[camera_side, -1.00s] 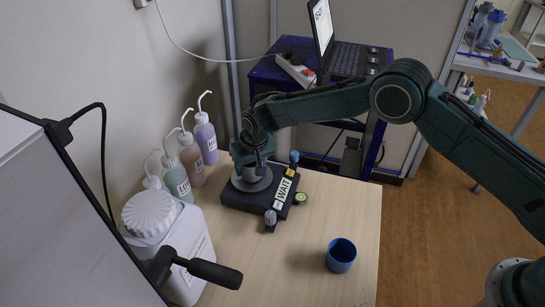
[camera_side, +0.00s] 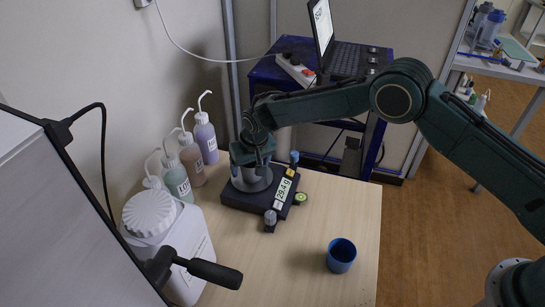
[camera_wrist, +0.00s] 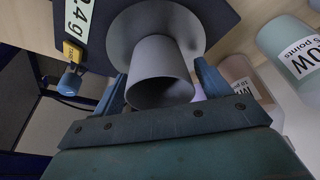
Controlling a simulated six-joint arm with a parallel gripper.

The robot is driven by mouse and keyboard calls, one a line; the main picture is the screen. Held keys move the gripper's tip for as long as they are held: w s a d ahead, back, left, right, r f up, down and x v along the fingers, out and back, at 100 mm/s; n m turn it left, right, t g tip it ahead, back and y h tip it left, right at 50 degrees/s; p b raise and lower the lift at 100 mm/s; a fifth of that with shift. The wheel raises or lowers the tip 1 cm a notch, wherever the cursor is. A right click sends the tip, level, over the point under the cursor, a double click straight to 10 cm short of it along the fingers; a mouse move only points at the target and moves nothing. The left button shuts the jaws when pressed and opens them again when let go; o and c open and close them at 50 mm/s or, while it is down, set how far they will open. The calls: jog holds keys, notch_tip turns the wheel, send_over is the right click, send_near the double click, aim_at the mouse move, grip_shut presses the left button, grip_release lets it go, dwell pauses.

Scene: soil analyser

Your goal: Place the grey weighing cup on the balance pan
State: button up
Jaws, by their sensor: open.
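The grey weighing cup (camera_side: 250,174) stands on the round grey balance pan (camera_side: 265,183). In the wrist view the cup (camera_wrist: 158,62) rests on the pan (camera_wrist: 192,24) with its open mouth towards me. My gripper (camera_side: 250,163) is open around the cup. Its two fingers (camera_wrist: 160,80) stand on either side of the cup, with a visible gap at the right. The dark balance (camera_side: 238,199) has a lit display (camera_side: 284,188) that shows a weight in grams, apparently 29.4 g. In the side view my gripper hides part of the cup.
Several wash bottles (camera_side: 175,178) stand behind and left of the balance. A large white jug (camera_side: 150,215) is at the left front. A blue cup (camera_side: 341,262) stands near the table's right edge. Small knobs and a green-topped item (camera_side: 301,198) sit beside the balance. The front middle of the table is clear.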

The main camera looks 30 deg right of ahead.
jog(key=shift+v, duration=5.95)
jog(key=s+d+r+t, duration=0.1)
jog(key=s+d+r, duration=0.65)
jog(key=r, duration=0.25)
jog(key=s+d+r, duration=0.6)
jog(key=d+r, duration=0.3)
jog(key=r, duration=0.1)
jog(key=s+d, duration=0.5)
jog(key=s, duration=0.8)
jog(key=s+d+t, duration=0.1)
jog(key=s+d, duration=0.3)
jog(key=s, duration=0.9)
jog(key=shift+s+d+f, duration=0.25)
jog(key=shift+d+f, duration=0.05)
jog(key=shift+d, duration=0.05)
